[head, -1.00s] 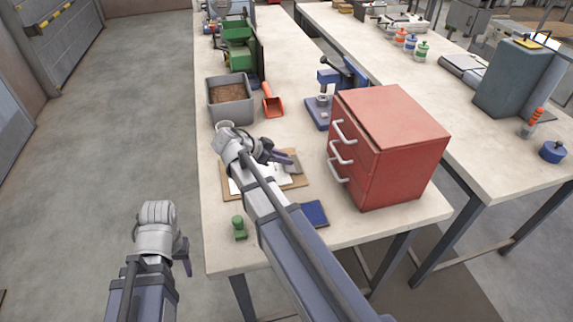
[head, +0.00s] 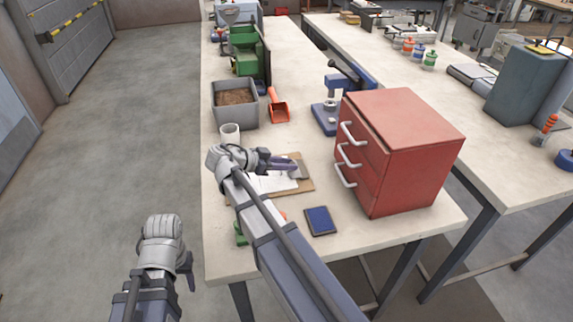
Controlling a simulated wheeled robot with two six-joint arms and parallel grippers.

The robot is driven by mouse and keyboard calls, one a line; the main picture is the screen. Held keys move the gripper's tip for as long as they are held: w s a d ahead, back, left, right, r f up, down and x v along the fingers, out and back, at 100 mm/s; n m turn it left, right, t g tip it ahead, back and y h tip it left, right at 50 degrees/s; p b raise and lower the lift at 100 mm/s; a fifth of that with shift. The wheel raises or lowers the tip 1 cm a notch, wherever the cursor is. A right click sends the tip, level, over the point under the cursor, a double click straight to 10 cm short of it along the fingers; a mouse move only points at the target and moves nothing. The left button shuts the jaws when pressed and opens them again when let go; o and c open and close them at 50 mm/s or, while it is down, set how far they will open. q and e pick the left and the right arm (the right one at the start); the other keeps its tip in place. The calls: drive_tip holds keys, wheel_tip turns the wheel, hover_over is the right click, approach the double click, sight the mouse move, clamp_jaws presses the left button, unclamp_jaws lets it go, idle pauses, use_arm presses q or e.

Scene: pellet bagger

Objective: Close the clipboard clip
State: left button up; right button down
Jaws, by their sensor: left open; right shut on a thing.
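The brown clipboard (head: 305,185) lies on the near part of the pale bench, with white paper (head: 272,184) on it. Its grey clip (head: 301,173) is at the right side, beside my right fingertips. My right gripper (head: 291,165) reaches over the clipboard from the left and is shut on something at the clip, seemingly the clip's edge. The fingers cover part of it, so the clip's exact angle is unclear. My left gripper (head: 188,268) is open and empty, low over the floor left of the bench.
A red drawer cabinet (head: 412,140) stands close right of the clipboard. A dark blue pad (head: 320,221) lies in front. A white cup (head: 230,134), a grey bin (head: 235,111) of pellets and an orange scoop (head: 278,106) stand behind. My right forearm partly hides a green object.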

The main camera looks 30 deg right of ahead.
drive_tip(key=c, duration=0.7)
unclamp_jaws()
drive_tip(key=p+v, duration=0.3)
drive_tip(key=v, duration=0.3)
drive_tip(key=shift+a+r, duration=0.2)
drive_tip(key=shift+r, duration=0.05)
drive_tip(key=shift+a+r+p, duration=0.15)
drive_tip(key=shift+a+p, duration=0.15)
drive_tip(key=shift+a, duration=0.3)
